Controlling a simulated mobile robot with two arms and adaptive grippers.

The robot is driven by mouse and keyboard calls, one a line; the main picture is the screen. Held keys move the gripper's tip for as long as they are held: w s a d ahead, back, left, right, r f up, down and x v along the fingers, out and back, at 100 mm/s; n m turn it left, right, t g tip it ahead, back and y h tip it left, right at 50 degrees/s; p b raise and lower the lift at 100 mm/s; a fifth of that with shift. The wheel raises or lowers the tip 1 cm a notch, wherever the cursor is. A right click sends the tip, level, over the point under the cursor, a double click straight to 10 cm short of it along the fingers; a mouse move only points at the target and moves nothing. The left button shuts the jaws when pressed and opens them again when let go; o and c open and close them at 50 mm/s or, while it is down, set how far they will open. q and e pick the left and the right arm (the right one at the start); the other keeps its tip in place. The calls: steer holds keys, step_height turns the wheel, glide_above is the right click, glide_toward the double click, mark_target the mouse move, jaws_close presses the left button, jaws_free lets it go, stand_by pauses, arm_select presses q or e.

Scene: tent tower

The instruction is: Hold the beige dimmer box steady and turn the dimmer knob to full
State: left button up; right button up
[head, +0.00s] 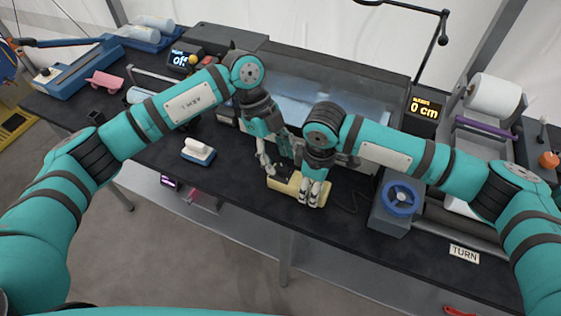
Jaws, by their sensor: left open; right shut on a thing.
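The beige dimmer box (284,188) lies on the dark table near its front edge, in the middle of the head view. My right gripper (310,194) is at the box's right end, pointing down, and is shut on the box. My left gripper (270,168) is open at the box's upper left, close to it; I cannot tell if it touches. The dimmer knob is not clearly visible; the grippers cover part of the box's top.
A grey unit with a blue handwheel (400,197) stands to the right. A white and blue block (198,151) lies left of the box. A clear-sided tank (310,95) stands behind. A display reading "off" (180,59) is at the back left.

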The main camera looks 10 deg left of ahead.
arm_select(q)
steer(key=shift+x, duration=1.15)
jaws_close()
steer(key=shift+w, duration=0.1)
